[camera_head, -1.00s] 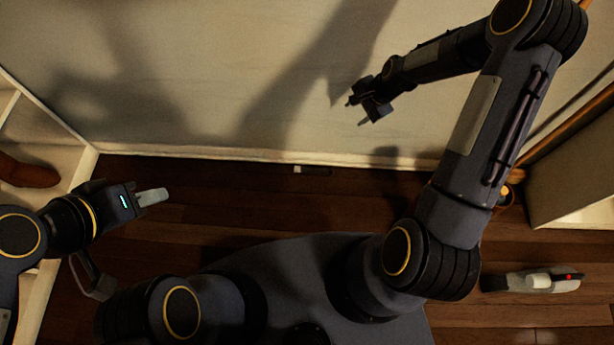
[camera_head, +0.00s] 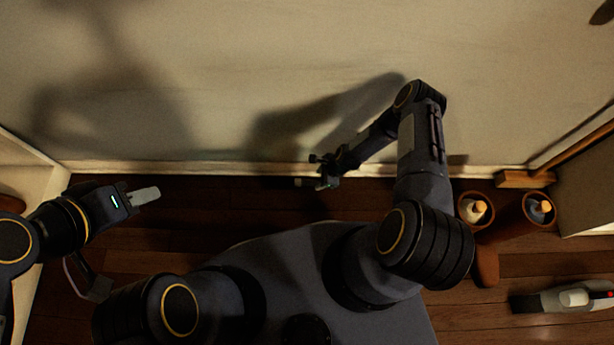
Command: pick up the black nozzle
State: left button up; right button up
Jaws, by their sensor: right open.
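My left gripper (camera_head: 144,195) is at the left over the floor, away from the nozzle.
The pale wall (camera_head: 220,80) closes off the far side. Brown round containers holding bottles (camera_head: 473,211) stand at the right. A grey and white handheld device (camera_head: 570,298) lies at the lower right. A pale shelf (camera_head: 28,178) stands at the left. Floor between the grippers is clear.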

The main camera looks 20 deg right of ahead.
aim_at(312, 183)
jog(key=b+x, duration=0.1)
jog(key=x, duration=0.1)
jog(key=b+x, duration=0.1)
jog(key=x, duration=0.1)
jog(key=b+x, duration=0.1)
jog(key=x, duration=0.2)
jog(key=shift+w+d, duration=0.15)
jog(key=shift+w, duration=0.2)
jog(key=shift+r, duration=0.1)
grip_shut()
